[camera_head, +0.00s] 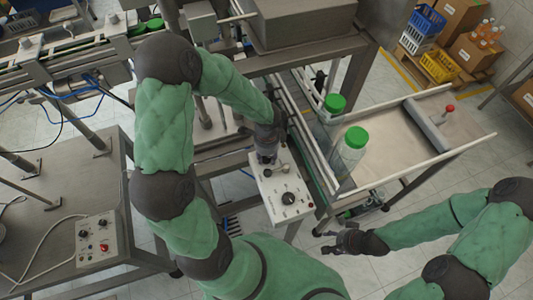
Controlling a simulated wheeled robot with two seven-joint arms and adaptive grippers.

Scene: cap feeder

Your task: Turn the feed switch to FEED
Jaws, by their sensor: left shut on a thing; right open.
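A white control box (271,207) with a black round dial (288,198) and small buttons sits below the middle of the view, beside the conveyor. My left gripper (266,159) reaches down to the upper end of this box. It is shut on a small part there, which appears to be the feed switch. The fingers hide most of it, so its position cannot be read. My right gripper (335,240) is open and empty, over the floor to the lower right of the box.
Two clear bottles with green caps, one nearer (349,153) and one farther (333,104), stand on the conveyor right of the box. A metal tray table (415,135) adjoins it. Another control panel (97,238) lies on the left table. Crates and boxes stand at upper right.

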